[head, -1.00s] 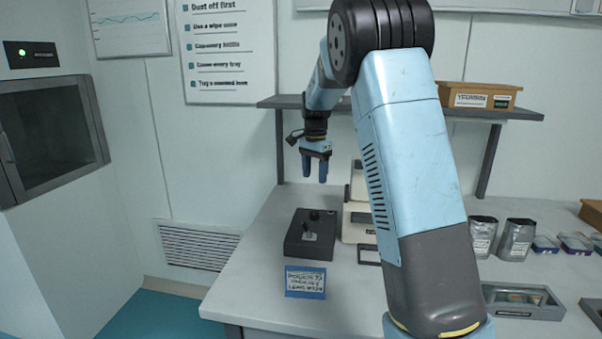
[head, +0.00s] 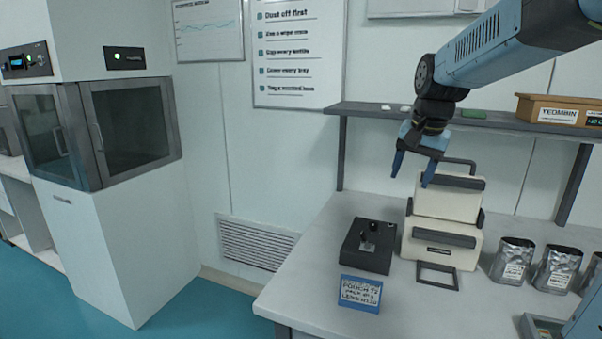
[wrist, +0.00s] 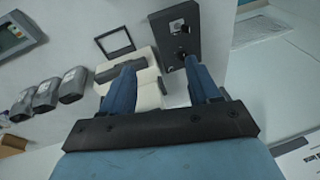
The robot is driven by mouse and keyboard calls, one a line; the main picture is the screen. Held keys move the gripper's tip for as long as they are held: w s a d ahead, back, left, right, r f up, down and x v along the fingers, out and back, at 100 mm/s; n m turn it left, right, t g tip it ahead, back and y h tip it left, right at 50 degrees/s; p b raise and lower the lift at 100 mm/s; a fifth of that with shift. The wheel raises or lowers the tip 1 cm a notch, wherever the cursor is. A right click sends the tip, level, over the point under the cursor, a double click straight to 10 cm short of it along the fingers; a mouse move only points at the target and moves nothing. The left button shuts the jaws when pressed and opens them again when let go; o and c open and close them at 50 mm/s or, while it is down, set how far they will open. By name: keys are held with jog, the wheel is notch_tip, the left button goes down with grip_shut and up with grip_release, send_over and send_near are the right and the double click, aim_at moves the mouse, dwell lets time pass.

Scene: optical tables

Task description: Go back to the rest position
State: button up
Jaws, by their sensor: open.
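My gripper (head: 413,172) is open and empty, with two blue fingers pointing down, in the air above the back of the table (head: 330,220). In the head view it overlaps the top left of a cream sealing machine (head: 446,203) with dark bars. In the wrist view my gripper (wrist: 160,85) shows both fingers apart, with the cream machine (wrist: 142,68) below and partly hidden by them. My arm reaches in from the upper right.
A black control box (head: 368,246) with a knob stands left of the machine, behind a blue label card (head: 360,293). Several silver pouches (head: 512,262) stand to the right. A shelf (head: 470,122) with a brown box (head: 556,112) runs behind. Floor at left is clear.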

jog(key=s+f+n+t, duration=0.2)
jog(key=s+n, duration=0.3)
jog(key=s, duration=1.5)
jog(key=shift+a+f+n+t+h, duration=0.3)
jog(key=shift+a+f+h, duration=0.1)
jog(key=shift+a+f, duration=0.05)
